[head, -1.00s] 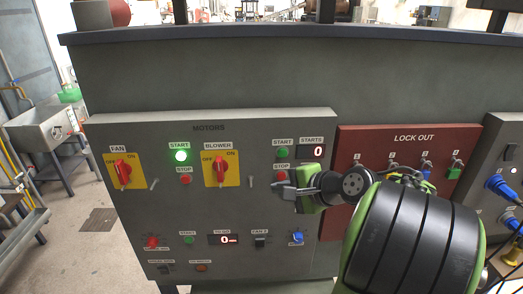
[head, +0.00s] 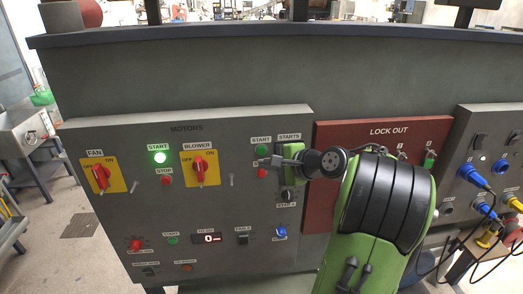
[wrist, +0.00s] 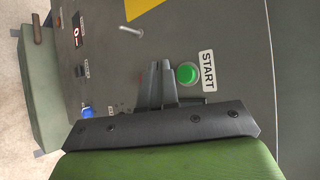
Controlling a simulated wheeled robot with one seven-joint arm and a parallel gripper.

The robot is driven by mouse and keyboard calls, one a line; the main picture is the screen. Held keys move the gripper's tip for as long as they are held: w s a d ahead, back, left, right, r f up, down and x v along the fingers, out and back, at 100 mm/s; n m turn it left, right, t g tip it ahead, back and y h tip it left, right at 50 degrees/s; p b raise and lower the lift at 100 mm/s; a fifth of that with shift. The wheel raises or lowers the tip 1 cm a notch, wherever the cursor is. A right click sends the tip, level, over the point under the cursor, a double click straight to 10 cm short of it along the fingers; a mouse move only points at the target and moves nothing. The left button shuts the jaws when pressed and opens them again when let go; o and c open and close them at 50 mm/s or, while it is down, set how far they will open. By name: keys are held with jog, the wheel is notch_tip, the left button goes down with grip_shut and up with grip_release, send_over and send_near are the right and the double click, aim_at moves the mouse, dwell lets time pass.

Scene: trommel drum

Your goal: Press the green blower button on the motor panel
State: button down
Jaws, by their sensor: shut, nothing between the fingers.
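The grey motor panel (head: 110,225) faces me. The unlit green blower START button (head: 261,150) is right of the red blower switch (head: 200,168) on its yellow plate; it also shows in the wrist view (wrist: 187,73). My gripper (head: 264,163) is shut and empty, its tips just below this button in the head view. In the wrist view the fingertips (wrist: 160,67) are beside the button, to its left; whether they touch the panel cannot be told. The red blower STOP button (head: 262,174) is partly hidden by the gripper.
A red lock-out board (head: 330,205) lies right of the panel, partly behind my arm. Blue plugs (head: 471,173) and cables are farther right. A metal toggle (wrist: 125,32) sticks out near the gripper.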

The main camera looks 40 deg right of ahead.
aim_at(261, 151)
jog(key=shift+w+d+p, duration=0.7)
jog(key=shift+w+p, duration=0.05)
jog(key=shift+w, duration=0.3)
jog(key=shift+r, duration=0.1)
dwell(1.2)
jog(key=shift+w+d+p, duration=0.25)
jog(key=shift+w+p, duration=0.05)
jog(key=shift+p, duration=0.15)
jog(key=shift+w+d+p, duration=0.2)
jog(key=shift+w+p, duration=0.15)
jog(key=shift+p, duration=0.05)
dwell(0.4)
jog(key=shift+s, duration=0.1)
jog(key=shift+s+a+b, duration=0.3)
jog(key=shift+s+a, duration=0.2)
jog(key=shift+s, duration=0.15)
